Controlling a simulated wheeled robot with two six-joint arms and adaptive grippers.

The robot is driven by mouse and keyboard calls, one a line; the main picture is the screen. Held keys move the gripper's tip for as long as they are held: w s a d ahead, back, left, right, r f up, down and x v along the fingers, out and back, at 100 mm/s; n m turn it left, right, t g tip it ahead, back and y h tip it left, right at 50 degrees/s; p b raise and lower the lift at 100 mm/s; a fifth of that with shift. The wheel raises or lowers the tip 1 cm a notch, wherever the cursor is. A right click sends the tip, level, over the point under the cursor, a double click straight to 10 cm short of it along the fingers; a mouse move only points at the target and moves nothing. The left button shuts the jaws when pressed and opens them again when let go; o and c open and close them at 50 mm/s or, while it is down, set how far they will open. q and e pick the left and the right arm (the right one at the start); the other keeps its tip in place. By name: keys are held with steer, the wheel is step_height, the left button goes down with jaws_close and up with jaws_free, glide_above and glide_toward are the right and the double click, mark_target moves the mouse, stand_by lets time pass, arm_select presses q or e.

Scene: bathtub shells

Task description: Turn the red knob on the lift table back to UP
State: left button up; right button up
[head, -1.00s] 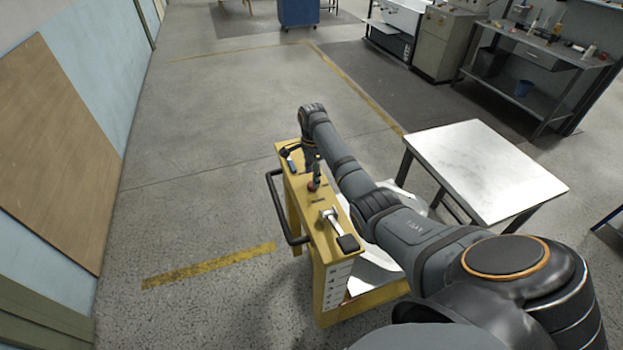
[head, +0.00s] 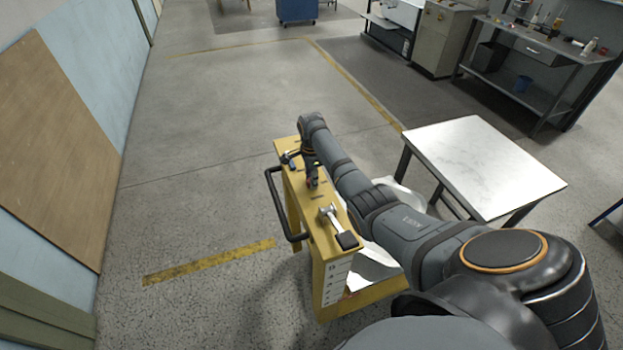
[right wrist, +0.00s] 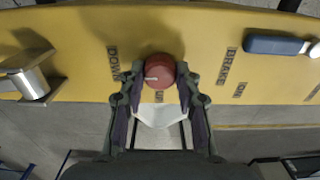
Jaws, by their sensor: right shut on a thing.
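The red knob (right wrist: 158,68) is on the yellow top of the lift table (right wrist: 75,30). In the right wrist view my right gripper (right wrist: 157,78) is shut on it, with one finger on each side. A short white mark on the knob points left, towards the DOWN label (right wrist: 113,63); the UP label (right wrist: 159,96) is just below the knob. In the head view my right gripper (head: 312,179) reaches down onto the lift table (head: 326,238) and mostly hides the knob. My left gripper is not in view.
A metal lever with a black pad (head: 346,240) stands on the near end of the panel. A blue-handled part (right wrist: 272,45) lies beyond the BRAKE label. A black push handle (head: 275,205) runs along the left side. A metal-topped table (head: 485,165) stands right.

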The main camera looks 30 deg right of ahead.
steer(key=shift+r, duration=0.1)
steer(key=n+p, duration=0.2)
steer(key=shift+r+n, duration=0.1)
steer(key=shift+n, duration=0.3)
steer(key=n+p, duration=0.1)
steer(key=n, duration=0.3)
steer(key=shift+n, duration=0.3)
steer(key=n+p, duration=0.1)
steer(key=n, duration=0.4)
steer(key=shift+n, duration=0.3)
steer(key=n+p, duration=0.1)
steer(key=n, duration=0.3)
steer(key=shift+n, duration=0.3)
steer(key=o, duration=1.2)
steer(key=shift+c, duration=0.2)
